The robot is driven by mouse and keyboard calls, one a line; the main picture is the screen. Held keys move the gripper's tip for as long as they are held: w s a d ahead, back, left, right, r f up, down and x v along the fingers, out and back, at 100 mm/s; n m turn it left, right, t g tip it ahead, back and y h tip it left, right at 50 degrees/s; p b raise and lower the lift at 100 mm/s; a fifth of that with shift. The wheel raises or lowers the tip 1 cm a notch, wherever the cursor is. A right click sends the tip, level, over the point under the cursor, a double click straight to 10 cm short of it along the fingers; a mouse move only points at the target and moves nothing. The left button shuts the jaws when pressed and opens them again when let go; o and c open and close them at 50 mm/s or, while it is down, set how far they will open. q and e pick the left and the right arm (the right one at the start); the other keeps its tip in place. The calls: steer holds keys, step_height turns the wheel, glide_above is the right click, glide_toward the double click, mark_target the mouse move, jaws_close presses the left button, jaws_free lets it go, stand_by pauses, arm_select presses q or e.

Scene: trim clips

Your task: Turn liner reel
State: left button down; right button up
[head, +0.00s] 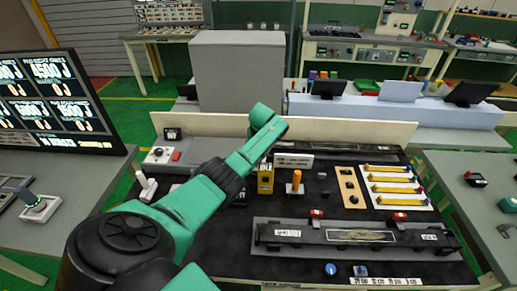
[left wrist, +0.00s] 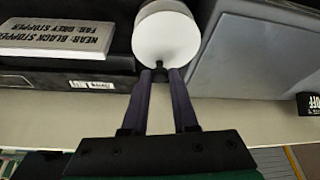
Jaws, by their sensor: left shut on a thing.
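My right gripper is in neither view.
On the bench stand an orange-topped post (head: 296,182), a yellow block (head: 265,180) and a long dark trim part (head: 355,236).

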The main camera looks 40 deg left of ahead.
arm_select(q)
steer(key=shift+a+r+n, duration=0.1)
steer(key=shift+a+n, duration=0.05)
steer(key=shift+n, duration=0.35)
steer(key=shift+b, duration=0.3)
steer(key=c, duration=0.7)
jaws_free()
steer(key=shift+d+r, duration=0.2)
steer(key=shift+r, duration=0.25)
steer(key=b+v, duration=0.1)
steer(key=v, duration=1.2)
steer(key=shift+d+r, duration=0.2)
steer(key=shift+d, duration=0.05)
